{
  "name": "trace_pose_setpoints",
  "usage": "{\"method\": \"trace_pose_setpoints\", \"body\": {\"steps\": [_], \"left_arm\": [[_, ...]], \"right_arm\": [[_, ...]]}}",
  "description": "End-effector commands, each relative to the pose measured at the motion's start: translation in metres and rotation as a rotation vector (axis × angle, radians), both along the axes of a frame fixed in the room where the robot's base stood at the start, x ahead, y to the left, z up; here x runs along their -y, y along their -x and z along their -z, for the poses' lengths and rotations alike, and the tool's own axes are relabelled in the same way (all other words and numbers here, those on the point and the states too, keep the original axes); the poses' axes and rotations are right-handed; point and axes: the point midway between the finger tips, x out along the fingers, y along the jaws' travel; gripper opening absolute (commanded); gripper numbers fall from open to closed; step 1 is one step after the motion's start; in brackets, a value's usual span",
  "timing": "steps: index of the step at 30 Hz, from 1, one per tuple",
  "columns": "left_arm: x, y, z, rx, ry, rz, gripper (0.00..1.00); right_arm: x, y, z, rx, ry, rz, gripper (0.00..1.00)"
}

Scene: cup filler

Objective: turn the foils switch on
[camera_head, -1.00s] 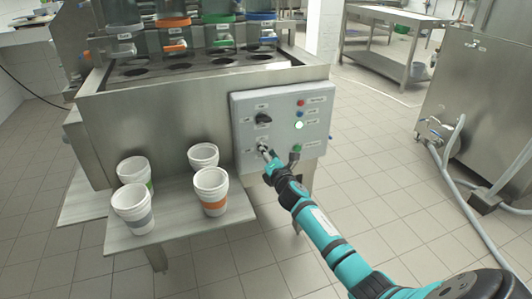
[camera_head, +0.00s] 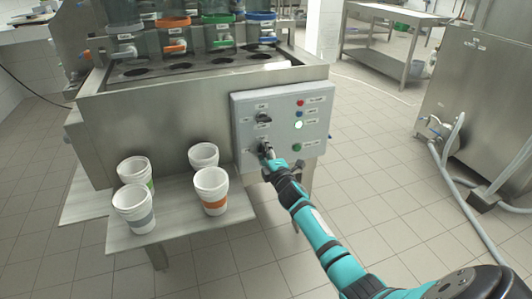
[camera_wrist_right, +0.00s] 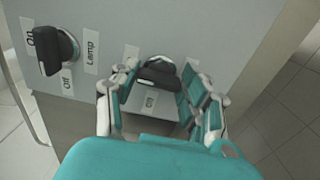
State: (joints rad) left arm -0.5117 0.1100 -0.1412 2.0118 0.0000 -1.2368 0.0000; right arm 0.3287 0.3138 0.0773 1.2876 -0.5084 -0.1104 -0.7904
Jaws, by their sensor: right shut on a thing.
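The grey control panel (camera_head: 312,118) on the front of the steel machine carries two black rotary knobs. My right gripper (camera_head: 267,150) is at the lower knob. In the right wrist view, its fingers (camera_wrist_right: 157,95) stand on either side of this lower black switch knob (camera_wrist_right: 158,70) and are shut on it. A label reading "Off" lies between the fingers; the label naming this knob is not readable. The upper knob (camera_head: 264,118) is free. In the right wrist view it has "On", "Off" and "Lamp" labels beside it. My left gripper is out of view.
Several white cups (camera_head: 212,186) stand on the low steel shelf (camera_head: 178,228) left of the panel. Red, blue, white and green round fittings line the panel's right side.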

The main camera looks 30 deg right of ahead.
Motion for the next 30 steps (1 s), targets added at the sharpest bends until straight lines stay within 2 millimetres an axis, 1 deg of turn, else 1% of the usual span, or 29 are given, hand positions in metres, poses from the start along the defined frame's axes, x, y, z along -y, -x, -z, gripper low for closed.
{"method": "trace_pose_setpoints", "body": {"steps": [13,14,18,19,26,30], "left_arm": [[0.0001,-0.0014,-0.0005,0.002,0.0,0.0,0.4],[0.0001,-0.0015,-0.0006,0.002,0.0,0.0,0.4],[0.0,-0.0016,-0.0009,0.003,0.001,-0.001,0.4],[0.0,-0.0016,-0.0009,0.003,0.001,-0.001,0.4],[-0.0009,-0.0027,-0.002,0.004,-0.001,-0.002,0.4],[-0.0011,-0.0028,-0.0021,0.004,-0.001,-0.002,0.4]], "right_arm": [[0.0007,0.0003,0.001,0.002,-0.015,0.002,0.13],[0.0007,0.0003,0.001,0.002,-0.015,0.002,0.49],[0.0006,0.0002,0.0008,0.001,-0.013,0.002,0.68],[0.0005,0.0002,0.0007,0.001,-0.013,0.001,0.69],[0.0001,0.0002,0.0005,0.002,-0.011,0.001,0.69],[-0.0013,0.0067,0.0008,0.001,-0.01,0.0,0.69]]}}
